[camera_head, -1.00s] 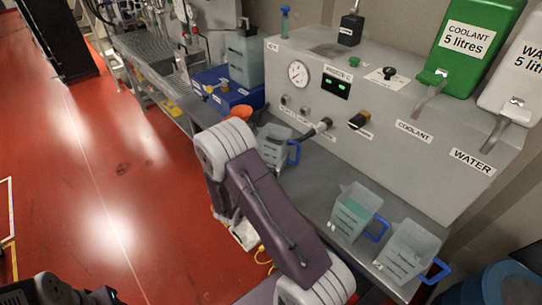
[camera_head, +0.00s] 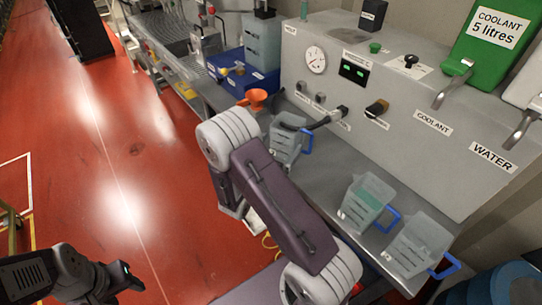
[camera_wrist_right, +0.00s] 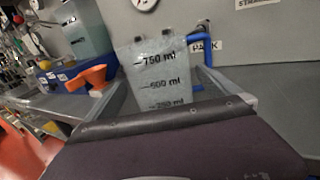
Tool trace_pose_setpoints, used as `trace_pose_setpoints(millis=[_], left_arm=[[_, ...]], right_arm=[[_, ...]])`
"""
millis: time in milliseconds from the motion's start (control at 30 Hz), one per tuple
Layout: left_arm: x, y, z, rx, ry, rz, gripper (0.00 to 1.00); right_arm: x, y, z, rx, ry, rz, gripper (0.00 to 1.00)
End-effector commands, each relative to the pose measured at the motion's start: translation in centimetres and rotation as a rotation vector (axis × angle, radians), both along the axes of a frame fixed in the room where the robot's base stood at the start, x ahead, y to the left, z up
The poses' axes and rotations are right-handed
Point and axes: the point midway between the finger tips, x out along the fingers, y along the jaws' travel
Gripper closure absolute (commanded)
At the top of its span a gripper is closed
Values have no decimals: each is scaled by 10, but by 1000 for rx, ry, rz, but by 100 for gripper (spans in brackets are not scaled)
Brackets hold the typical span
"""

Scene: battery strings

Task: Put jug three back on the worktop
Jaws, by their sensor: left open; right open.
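Three clear jugs with blue handles stand on the grey worktop (camera_head: 335,187): one at the left (camera_head: 286,143), a middle one (camera_head: 364,203) with greenish contents, and one at the right (camera_head: 416,246). No jug number is readable. In the right wrist view, a jug (camera_wrist_right: 160,66) with millilitre marks, apparently the left one, stands upright ahead with its handle to the right. My right gripper (camera_wrist_right: 180,92) is open, its fingers to either side of that jug's image; contact cannot be told. The arm hides it in the head view. My left gripper (camera_head: 128,277) is open and empty over the floor.
A grey machine with coolant (camera_head: 433,123) and water (camera_head: 492,157) spouts stands behind the worktop. The red floor is mostly clear.

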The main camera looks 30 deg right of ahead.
Motion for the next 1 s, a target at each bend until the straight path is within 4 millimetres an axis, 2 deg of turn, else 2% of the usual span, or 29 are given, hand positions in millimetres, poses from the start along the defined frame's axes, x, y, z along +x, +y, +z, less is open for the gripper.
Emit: trace_pose_setpoints(millis=[33,200,400,533,1000], left_arm=[[0,0,-3,0,0,0,50],[0,0,-6,0,0,0,50],[0,0,-7,0,0,0,50],[0,0,-7,0,0,0,50],[0,0,-7,0,0,0,50]], right_arm=[[-3,13,-1,0,1,9,0],[-22,48,-1,0,1,9,0],[-38,76,-1,1,0,5,0],[-42,82,-1,1,0,1,0],[-42,81,0,1,0,-2,0]])
